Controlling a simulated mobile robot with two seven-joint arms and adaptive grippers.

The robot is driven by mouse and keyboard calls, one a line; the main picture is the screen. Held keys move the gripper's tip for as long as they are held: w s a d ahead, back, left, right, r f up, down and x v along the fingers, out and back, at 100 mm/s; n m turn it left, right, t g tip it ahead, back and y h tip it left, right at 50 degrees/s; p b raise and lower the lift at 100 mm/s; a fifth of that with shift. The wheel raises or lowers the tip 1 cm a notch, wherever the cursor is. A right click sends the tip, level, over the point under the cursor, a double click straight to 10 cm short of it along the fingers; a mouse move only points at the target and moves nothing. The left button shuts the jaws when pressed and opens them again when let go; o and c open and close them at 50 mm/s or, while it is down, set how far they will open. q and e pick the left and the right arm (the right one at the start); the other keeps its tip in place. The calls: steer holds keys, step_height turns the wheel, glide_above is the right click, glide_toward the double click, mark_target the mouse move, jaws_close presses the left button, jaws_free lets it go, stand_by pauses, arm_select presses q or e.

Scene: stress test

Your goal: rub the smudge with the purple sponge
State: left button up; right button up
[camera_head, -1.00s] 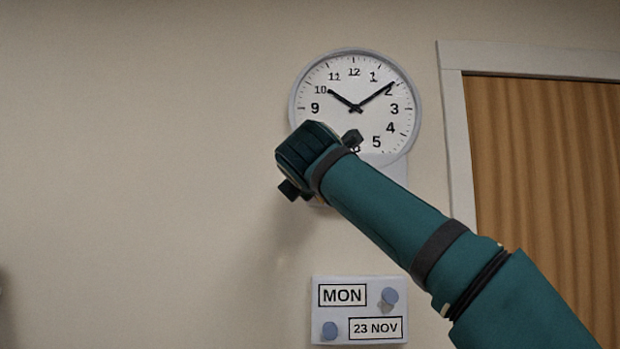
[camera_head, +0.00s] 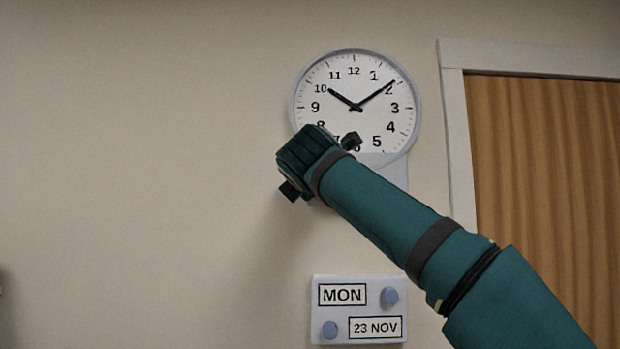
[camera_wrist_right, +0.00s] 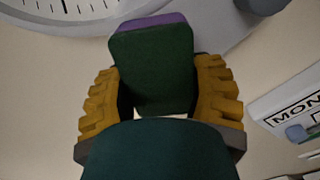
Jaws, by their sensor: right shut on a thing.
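The sponge (camera_wrist_right: 152,22) shows in the right wrist view as a dark green block with a purple layer along its far edge. My right gripper (camera_wrist_right: 158,70) is shut on it, with a yellow ribbed finger on each side. In the head view my right gripper (camera_head: 318,166) is in front of the wall at the clock's lower left edge, seen from behind, and hides the sponge. I cannot tell whether the sponge touches anything. No smudge shows in either view. My left gripper is not in view.
A round wall clock (camera_head: 350,75) is partly covered by my right gripper, with a pale panel (camera_head: 396,174) below it. A calendar plate (camera_head: 325,313) with two blue knobs hangs lower down. A wooden door (camera_head: 545,150) with a pale frame is at right. The wall at left is bare.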

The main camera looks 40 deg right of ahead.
steer(key=shift+w+d, duration=0.2)
steer(key=shift+w, duration=0.05)
steer(key=shift+s+d, duration=1.35)
steer(key=shift+d, duration=0.15)
steer(key=shift+w+a, duration=0.15)
steer(key=shift+w+a, duration=0.35)
steer(key=shift+a, duration=0.05)
steer(key=shift+w+a, duration=0.85)
steer(key=shift+a, duration=0.1)
steer(key=shift+a, duration=0.1)
